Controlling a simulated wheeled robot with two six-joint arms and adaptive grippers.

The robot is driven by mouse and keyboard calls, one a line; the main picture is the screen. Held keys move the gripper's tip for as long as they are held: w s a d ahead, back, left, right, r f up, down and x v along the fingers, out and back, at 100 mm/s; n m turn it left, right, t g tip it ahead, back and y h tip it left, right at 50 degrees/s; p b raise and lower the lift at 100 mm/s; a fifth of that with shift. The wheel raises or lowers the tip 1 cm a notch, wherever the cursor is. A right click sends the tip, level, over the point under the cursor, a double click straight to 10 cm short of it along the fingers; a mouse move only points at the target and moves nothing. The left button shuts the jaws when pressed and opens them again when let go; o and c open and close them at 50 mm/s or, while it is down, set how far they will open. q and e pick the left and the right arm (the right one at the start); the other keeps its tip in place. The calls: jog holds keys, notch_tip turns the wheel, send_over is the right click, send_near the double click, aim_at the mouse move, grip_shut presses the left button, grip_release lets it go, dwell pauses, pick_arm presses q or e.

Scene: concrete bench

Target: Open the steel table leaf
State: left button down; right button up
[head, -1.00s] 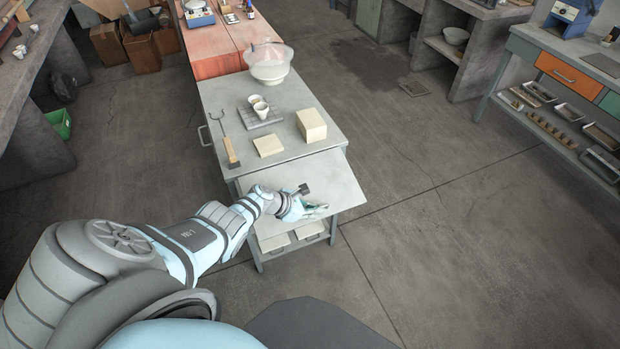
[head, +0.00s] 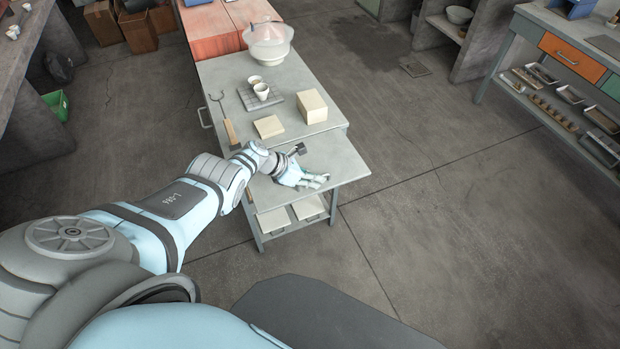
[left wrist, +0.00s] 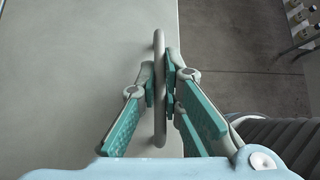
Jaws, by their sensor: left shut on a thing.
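The pale grey steel leaf (head: 335,155) sits at the near end of the table (head: 285,143), a little below the tabletop and sticking out from it towards me. It looks close to level, but I cannot tell its exact tilt. My left gripper (head: 322,179) is at the leaf's near edge. In the left wrist view the leaf (left wrist: 80,90) fills the left side, and my left gripper (left wrist: 160,72) is shut on the leaf's bar handle (left wrist: 160,120), with finger pads on both sides of the bar. My right gripper is out of view.
The floor right of the table is clear. A lower shelf holds two trays (head: 308,207).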

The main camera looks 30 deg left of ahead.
pick_arm(q)
jog(key=shift+w+r, duration=0.2)
jog(key=c, duration=1.8)
grip_release()
jog(key=shift+o, duration=0.4)
jog(key=shift+s, duration=0.15)
jog(key=shift+a, duration=0.1)
jog(key=shift+s+a+r, duration=0.25)
jog(key=s+a, duration=0.3)
jog(key=s+a+r, duration=0.1)
jog(key=s+a, duration=0.5)
jog(key=s, duration=0.1)
jog(key=shift+a+r, duration=0.1)
jog(key=shift+r, duration=0.2)
jog(key=shift+w, duration=0.1)
